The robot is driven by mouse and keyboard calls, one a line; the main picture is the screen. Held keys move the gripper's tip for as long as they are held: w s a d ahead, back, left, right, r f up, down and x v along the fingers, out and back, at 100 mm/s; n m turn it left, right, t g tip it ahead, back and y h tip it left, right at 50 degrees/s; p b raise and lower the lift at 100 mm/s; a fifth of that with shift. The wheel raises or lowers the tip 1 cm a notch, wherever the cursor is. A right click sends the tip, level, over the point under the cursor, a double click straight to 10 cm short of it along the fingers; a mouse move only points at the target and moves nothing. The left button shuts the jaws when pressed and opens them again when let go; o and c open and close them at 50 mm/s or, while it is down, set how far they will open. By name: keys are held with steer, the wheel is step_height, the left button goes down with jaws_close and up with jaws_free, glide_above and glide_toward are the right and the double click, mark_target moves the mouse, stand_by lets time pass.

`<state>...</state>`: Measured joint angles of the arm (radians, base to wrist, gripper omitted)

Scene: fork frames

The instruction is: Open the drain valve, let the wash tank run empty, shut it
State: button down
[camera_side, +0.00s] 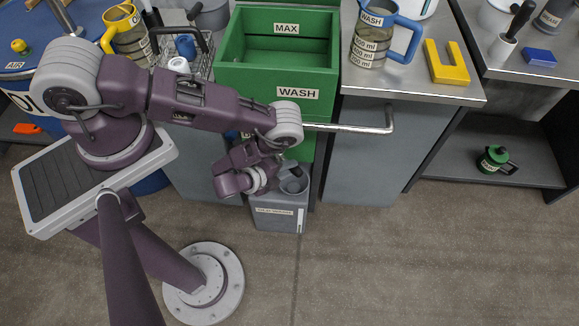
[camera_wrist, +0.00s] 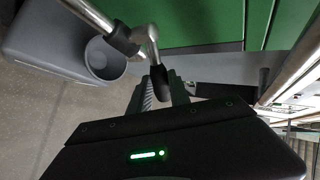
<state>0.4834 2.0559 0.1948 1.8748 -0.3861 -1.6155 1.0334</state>
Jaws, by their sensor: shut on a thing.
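The green wash tank (camera_side: 290,76), marked MAX and WASH, stands at the bench front; its front wall also shows in the wrist view (camera_wrist: 205,22). I see no clear water surface inside. In the wrist view the drain valve (camera_wrist: 150,42) is a metal pipe and lever with a black grip. My gripper (camera_wrist: 163,88) is shut on that lever's black end. The spout points toward the round mouth of a grey container (camera_wrist: 75,38), and I see no stream there. In the side view my wrist hides the lever; the container (camera_side: 278,219) stands on the floor.
A metal rail (camera_side: 350,129) sticks out right of the tank. A blue-handled WASH jug (camera_side: 376,38) and a yellow U-shaped block (camera_side: 446,62) stand on the right bench. A yellow-handled jug (camera_side: 130,38) and a wire basket (camera_side: 185,50) are at left.

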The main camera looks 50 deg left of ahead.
steer(key=shift+r, duration=0.1)
stand_by(0.4)
steer(key=c, duration=1.2)
jaws_free()
